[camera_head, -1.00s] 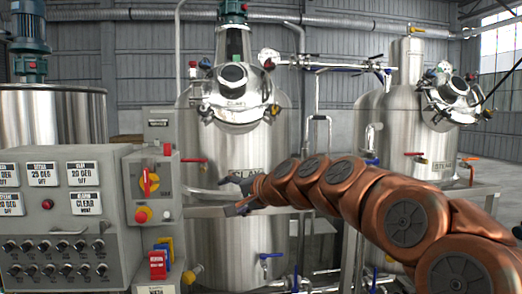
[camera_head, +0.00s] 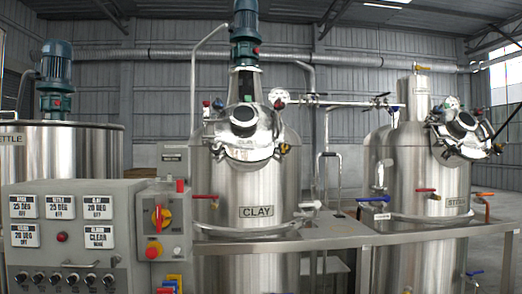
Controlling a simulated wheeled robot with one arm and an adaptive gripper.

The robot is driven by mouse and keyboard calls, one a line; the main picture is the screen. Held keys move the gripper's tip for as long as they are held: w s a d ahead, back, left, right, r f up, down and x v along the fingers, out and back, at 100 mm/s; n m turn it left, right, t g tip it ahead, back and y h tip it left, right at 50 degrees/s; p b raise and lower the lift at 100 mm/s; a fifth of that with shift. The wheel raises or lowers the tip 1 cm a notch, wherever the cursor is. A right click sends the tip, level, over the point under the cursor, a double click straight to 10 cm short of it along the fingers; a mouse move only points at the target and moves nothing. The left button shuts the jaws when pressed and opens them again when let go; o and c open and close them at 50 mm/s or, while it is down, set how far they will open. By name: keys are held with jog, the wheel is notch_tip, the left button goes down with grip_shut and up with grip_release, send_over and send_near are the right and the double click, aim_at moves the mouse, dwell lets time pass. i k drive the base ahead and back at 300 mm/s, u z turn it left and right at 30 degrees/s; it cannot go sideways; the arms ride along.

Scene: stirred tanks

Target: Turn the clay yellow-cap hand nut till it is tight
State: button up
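The clay tank (camera_head: 255,185) is a steel vessel with a CLAY label, standing in the middle of the view. Its round tilted manway lid (camera_head: 243,140) has hand nuts around the rim. A small yellow cap (camera_head: 284,149) shows at the right edge of this lid, partly against dark metal. It is too small to tell how tight its nut is. My gripper and arm are not in view.
A grey control panel (camera_head: 75,182) with a red-yellow switch stands at the lower left, in front of the kettle tank (camera_head: 75,150). A steel platform edge (camera_head: 340,232) runs before the tanks. Pipes join them above.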

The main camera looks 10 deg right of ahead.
aim_at(283, 151)
jog(key=u, duration=1.2)
jog(key=i, duration=1.05)
jog(key=z, duration=0.2)
